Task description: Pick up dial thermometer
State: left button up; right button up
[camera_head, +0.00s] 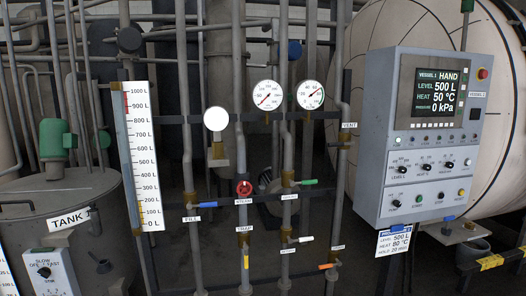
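I cannot tell from the small print which of these is the dial thermometer. Neither of my grippers shows in the view.
A grey control panel (436,173) projects at the right before a large pale vessel (378,27). A tall level scale (143,160) and a grey tank (28,198) stand at the left. Valves with coloured handles, including a red knob (243,187), sit below the dials.

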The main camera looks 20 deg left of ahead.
aim_at(216, 117)
jog(key=i, duration=1.75)
jog(key=z, duration=1.3)
jog(key=i, duration=0.85)
jog(key=u, duration=2.15)
